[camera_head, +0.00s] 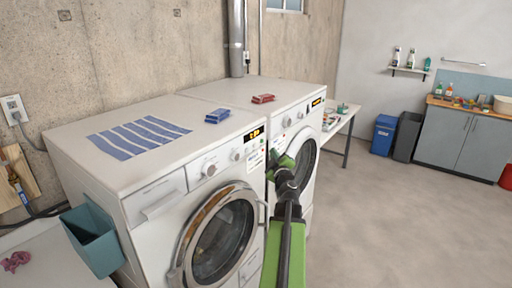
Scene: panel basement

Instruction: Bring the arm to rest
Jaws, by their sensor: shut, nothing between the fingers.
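My arm, green and black, reaches up from the bottom edge in the head view. My gripper (276,160) is at its end, in front of the two white machines, near the gap between their fronts. The fingers look closed and hold nothing that I can see. The near washing machine (165,185) has a round glass door, and the arm hides part of the far machine (312,135). A blue box-like object (217,116) and a red one (263,98) lie on the machine tops, apart from the gripper.
A blue striped cloth (138,137) lies flat on the near machine. A teal bin (92,241) hangs at its left side. A white table (345,120), a blue bin (384,134) and a grey cabinet (460,140) stand farther back. The floor at right is clear.

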